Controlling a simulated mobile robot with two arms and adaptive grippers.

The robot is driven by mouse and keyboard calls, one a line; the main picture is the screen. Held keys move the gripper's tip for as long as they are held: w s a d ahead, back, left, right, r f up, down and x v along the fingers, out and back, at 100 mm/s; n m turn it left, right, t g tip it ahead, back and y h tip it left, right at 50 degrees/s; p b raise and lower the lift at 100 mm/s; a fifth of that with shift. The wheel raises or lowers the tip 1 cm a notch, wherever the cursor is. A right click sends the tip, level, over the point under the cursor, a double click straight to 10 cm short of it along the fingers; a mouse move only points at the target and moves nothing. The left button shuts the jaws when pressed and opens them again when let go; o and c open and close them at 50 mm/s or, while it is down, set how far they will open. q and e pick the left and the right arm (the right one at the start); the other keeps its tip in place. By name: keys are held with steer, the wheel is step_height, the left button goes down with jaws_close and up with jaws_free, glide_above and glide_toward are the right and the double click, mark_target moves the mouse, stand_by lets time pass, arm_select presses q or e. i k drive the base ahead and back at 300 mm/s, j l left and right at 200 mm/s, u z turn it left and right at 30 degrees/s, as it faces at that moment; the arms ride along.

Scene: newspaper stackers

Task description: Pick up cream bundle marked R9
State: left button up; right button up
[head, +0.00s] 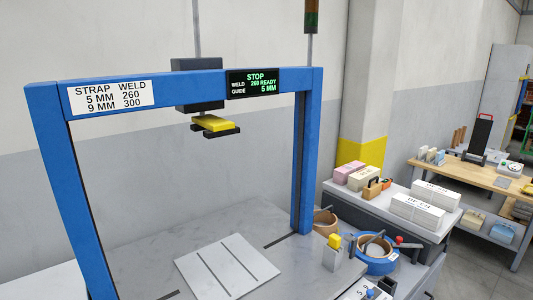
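A cream bundle (364,178) sits on the grey side table (447,228) at the right, beside a pink bundle (348,170). No R9 mark can be read on it at this size. Two white bundles (416,209) with dark lettering lie on the same table, further right; their lettering is too small to read surely. Neither of my grippers is in view.
A blue strapping frame (305,170) stands over a grey worktop with a pale plate (227,264). A blue strap reel (376,262) sits before the side table. A wooden bench (475,172) stands far right.

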mark_target(356, 181)
steer(key=i+l+u, duration=0.1)
steer(key=l+u, duration=0.4)
steer(key=u, duration=0.25)
steer(key=l+u, duration=0.35)
